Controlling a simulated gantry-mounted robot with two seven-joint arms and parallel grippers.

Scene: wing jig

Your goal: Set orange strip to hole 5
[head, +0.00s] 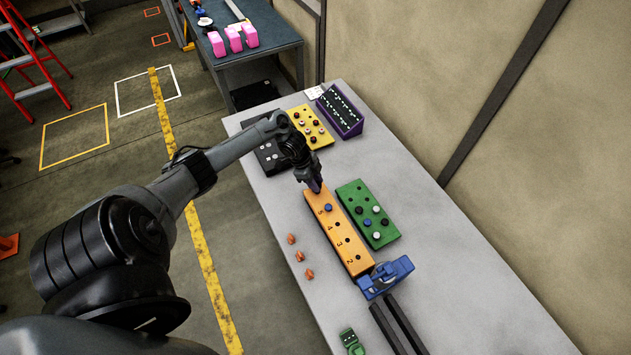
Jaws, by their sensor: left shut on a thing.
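The orange strip (352,254) lies lengthwise on the grey table, with a row of holes and dark numbers along its left side. A blue peg (328,208) stands in a hole towards its far end. My left gripper (316,187) points down at the far end of the strip, just beyond the blue peg. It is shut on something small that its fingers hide. I cannot tell whether it touches the strip. My right gripper is not in view.
A green block (367,214) with several pegs lies right of the strip. A blue fixture (386,277) stands at its near end. Several small orange pieces (299,256) lie to the left. A yellow block (311,127) and purple rack (340,110) stand behind. The table's right side is clear.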

